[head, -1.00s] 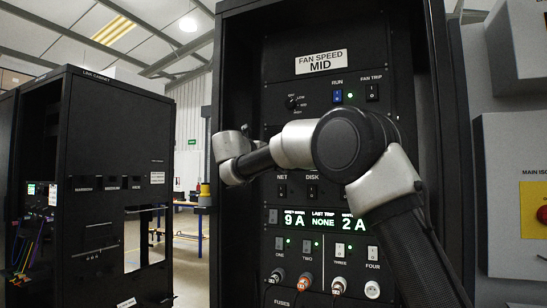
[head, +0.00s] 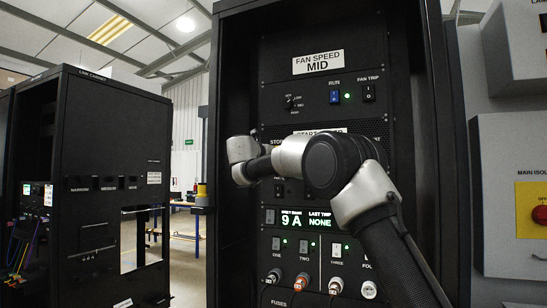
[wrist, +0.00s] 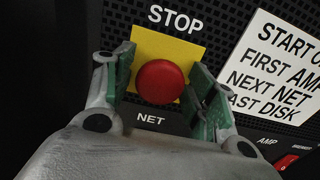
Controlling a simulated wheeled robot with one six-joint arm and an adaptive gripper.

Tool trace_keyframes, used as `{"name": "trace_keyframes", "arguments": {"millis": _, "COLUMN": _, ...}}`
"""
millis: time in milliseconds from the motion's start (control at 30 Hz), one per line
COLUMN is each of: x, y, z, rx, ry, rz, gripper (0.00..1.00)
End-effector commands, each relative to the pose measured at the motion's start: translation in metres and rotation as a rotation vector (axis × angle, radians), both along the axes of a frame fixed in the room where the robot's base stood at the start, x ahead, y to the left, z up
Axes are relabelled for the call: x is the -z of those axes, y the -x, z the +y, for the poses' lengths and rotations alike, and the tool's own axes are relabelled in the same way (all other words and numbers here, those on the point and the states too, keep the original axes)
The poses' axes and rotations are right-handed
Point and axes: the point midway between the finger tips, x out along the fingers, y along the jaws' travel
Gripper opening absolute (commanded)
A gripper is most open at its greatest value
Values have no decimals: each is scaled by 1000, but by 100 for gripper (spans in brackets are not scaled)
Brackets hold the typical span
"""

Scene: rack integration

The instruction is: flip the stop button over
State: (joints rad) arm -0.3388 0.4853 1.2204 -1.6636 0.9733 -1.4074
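The stop button is a round red mushroom cap (wrist: 160,82) on a yellow plate (wrist: 172,46), under the label STOP, in the wrist view. My gripper (wrist: 163,68) is open, with one green-padded finger on each side of the red cap. Gaps show between the cap and both fingers; I cannot tell how deep the fingertips reach. In the head view my arm hides the button and the gripper; only part of the STOP label (head: 278,142) shows.
A white start-order card (wrist: 280,68) is right of the button, and a NET label (wrist: 151,119) is below it. The black rack (head: 228,240) carries switches, a lit display (head: 293,219) and cable plugs. A red knob on yellow (head: 541,214) is on the right wall.

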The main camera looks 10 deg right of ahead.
Motion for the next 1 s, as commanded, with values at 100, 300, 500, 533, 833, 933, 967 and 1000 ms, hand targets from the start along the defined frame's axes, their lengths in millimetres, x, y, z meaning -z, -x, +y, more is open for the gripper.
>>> {"name": "trace_keyframes", "arguments": {"millis": 100, "x": 0, "y": 0, "z": 0, "rx": 0, "ry": 0, "rz": 0, "gripper": 28}}
{"name": "trace_keyframes", "arguments": {"millis": 300, "x": 0, "y": 0, "z": 0, "rx": 0, "ry": 0, "rz": 0, "gripper": 0}}
{"name": "trace_keyframes", "arguments": {"millis": 500, "x": 0, "y": 12, "z": 9, "rx": -1, "ry": 0, "rz": 1, "gripper": 0}}
{"name": "trace_keyframes", "arguments": {"millis": 533, "x": 0, "y": 12, "z": 9, "rx": -1, "ry": 0, "rz": 1, "gripper": 0}}
{"name": "trace_keyframes", "arguments": {"millis": 833, "x": 0, "y": 12, "z": 9, "rx": 0, "ry": -1, "rz": 1, "gripper": 59}}
{"name": "trace_keyframes", "arguments": {"millis": 933, "x": 0, "y": 12, "z": 9, "rx": 0, "ry": -1, "rz": 1, "gripper": 63}}
{"name": "trace_keyframes", "arguments": {"millis": 967, "x": 0, "y": 12, "z": 9, "rx": 0, "ry": -1, "rz": 1, "gripper": 63}}
{"name": "trace_keyframes", "arguments": {"millis": 1000, "x": 0, "y": 12, "z": 9, "rx": 0, "ry": -1, "rz": 1, "gripper": 63}}
